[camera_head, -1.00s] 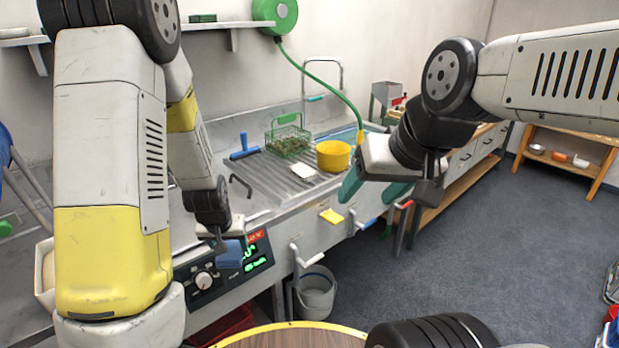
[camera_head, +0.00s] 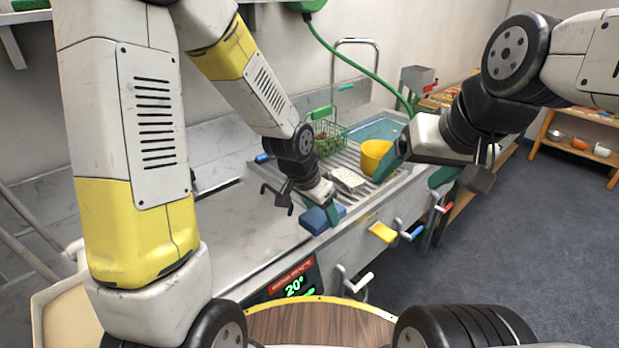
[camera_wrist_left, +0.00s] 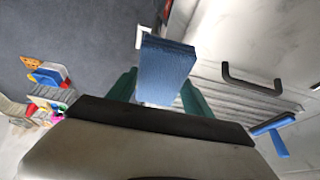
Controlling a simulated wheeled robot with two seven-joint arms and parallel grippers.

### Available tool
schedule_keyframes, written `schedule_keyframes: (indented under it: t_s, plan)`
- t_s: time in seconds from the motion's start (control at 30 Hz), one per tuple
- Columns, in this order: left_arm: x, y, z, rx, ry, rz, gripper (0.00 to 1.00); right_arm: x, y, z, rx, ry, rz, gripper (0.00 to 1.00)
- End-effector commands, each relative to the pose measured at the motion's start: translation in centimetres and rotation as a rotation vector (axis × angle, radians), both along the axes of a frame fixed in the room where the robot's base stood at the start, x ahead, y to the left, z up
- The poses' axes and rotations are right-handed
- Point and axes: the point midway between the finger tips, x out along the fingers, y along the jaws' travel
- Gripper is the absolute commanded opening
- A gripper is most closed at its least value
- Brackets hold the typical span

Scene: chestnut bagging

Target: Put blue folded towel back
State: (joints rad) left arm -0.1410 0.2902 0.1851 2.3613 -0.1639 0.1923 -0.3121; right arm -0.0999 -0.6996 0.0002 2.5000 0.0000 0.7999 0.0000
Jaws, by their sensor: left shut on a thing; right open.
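The blue folded towel (camera_head: 321,218) is at the tip of my left gripper (camera_head: 325,204), by the front edge of the counter left of the ribbed drainboard. In the left wrist view the towel (camera_wrist_left: 166,68) sits between the two green fingers of the left gripper (camera_wrist_left: 158,92), which is shut on it. I cannot tell whether the towel touches the counter. My right gripper (camera_head: 422,166) is open and empty, in front of the yellow tub.
A green wire basket (camera_head: 326,135), a yellow tub (camera_head: 375,157) and a white block (camera_head: 347,180) are on the drainboard. A yellow cloth (camera_head: 382,232) and lever handles (camera_head: 411,235) line the counter front. Bare counter (camera_head: 235,225) lies left of the towel.

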Motion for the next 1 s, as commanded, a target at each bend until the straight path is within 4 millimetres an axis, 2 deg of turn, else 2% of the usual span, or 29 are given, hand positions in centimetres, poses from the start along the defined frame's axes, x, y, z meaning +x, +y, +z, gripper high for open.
schedule_keyframes:
  t_s: [0.13,0.23,0.6,0.7,1.0]
  plan:
    - [0.3,-0.4,0.3,0.000,0.000,-0.027,0.05,0.0,0.0,0.0,0.000,0.000,0.000,0.81]
    - [1.9,-0.4,0.1,-0.001,0.001,-0.031,0.05,0.0,0.0,0.0,0.000,-0.001,0.000,0.81]
    - [11.6,0.2,-0.8,-0.002,0.000,-0.029,0.05,0.0,0.0,0.0,0.000,0.000,0.000,0.81]
    - [13.5,0.3,-1.0,-0.001,0.001,-0.029,0.05,0.0,0.0,0.0,0.000,0.000,0.000,0.81]
    - [15.9,0.4,-1.2,-0.001,0.000,-0.030,0.05,0.0,0.0,0.0,0.000,0.000,0.000,0.81]
